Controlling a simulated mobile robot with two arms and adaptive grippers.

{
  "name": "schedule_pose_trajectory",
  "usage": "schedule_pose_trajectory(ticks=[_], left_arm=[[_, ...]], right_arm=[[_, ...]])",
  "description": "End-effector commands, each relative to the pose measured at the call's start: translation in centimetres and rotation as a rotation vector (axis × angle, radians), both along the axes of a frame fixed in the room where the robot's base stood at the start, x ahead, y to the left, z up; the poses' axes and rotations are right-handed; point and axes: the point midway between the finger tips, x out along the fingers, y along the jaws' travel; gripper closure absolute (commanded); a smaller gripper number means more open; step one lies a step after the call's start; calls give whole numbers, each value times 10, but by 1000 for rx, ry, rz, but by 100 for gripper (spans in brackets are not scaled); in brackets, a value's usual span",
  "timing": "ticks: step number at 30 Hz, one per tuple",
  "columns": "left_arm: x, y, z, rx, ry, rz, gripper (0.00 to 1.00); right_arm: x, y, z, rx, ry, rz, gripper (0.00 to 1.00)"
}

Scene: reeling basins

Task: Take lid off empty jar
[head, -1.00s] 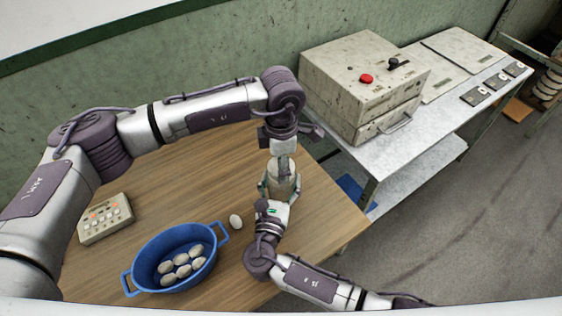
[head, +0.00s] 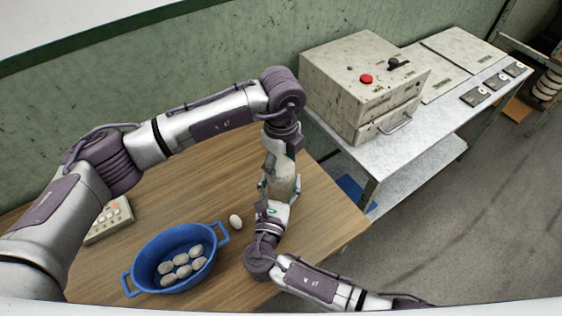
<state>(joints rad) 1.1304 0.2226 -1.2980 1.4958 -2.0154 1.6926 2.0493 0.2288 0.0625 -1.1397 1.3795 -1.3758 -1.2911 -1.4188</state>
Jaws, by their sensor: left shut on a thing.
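The pale cream jar (head: 284,187) stands on the wooden table near its right edge, partly hidden by both grippers. My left gripper (head: 281,172) points down from above and is shut at the jar's top, on the lid, which the gripper hides. My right gripper (head: 281,188) comes from the front with a finger on each side of the jar and looks shut on its body. I cannot see any gap between lid and jar, or inside the jar.
A blue two-handled basin (head: 143,256) with several white cocoons stands at the front left. One loose cocoon (head: 236,221) lies between basin and jar. A keypad box (head: 112,222) is partly behind my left arm. A bench with a worn machine (head: 362,85) stands right.

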Motion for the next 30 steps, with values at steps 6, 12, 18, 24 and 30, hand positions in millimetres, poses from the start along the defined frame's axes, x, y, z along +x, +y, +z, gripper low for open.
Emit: schedule_pose_trajectory(ticks=[6, 12, 18, 24, 30], left_arm=[[0, 0, 0, 1, 1, 125, 77], [0, 0, 0, 1, 1, 127, 77], [0, 0, 0, 1, 1, 125, 77], [0, 0, 1, 1, 1, 125, 77], [0, 0, 7, 1, -1, 125, 77]], right_arm=[[0, -1, -1, -2, 2, -1, 100], [0, 0, -1, -2, 2, -1, 100], [0, 0, -1, -2, 1, -1, 100], [0, 0, -1, -2, 1, -1, 100], [0, 0, -1, -2, 1, -1, 100]])
